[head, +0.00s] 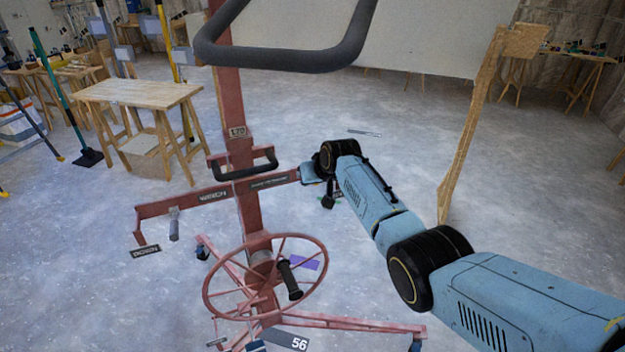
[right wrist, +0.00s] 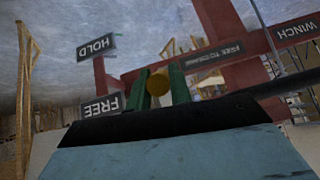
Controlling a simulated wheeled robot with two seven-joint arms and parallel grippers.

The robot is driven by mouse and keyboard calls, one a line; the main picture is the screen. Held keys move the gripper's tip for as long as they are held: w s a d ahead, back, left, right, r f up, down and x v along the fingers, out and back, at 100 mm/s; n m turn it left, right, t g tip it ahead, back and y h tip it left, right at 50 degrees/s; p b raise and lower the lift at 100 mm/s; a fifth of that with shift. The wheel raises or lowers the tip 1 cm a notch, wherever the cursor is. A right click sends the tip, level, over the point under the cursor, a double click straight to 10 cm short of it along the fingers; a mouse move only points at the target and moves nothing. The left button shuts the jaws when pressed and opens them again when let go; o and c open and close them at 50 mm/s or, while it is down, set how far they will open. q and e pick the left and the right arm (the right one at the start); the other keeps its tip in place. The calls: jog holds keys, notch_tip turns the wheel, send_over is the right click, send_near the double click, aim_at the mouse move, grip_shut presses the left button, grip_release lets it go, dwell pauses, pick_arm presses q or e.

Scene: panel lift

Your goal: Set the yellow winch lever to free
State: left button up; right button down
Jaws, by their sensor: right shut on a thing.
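The yellow winch lever (right wrist: 157,82) shows in the right wrist view as a round yellow end between two green fingers. My right gripper (right wrist: 161,88) is shut on it. A FREE plate (right wrist: 101,107) is just left of the fingers, and a HOLD plate (right wrist: 97,47) is higher up; both read upside down. The red panel lift (head: 250,205) stands in the middle of the head view. My right arm reaches in from the right to the end of its crossbar, where the lever and fingertips are hard to make out. My left gripper is not in view.
A spoked red handwheel (head: 213,292) with a black crank grip (head: 290,280) is low on the lift. A black looped handle (head: 290,62) spans the top. A wooden table (head: 140,92) stands back left. Open floor lies around the lift.

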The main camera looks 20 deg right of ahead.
dwell(0.5)
jog(key=c, duration=1.3)
grip_release()
jog(key=shift+r, duration=0.1)
jog(key=shift+p+v, duration=0.6)
jog(key=shift+v, duration=6.1)
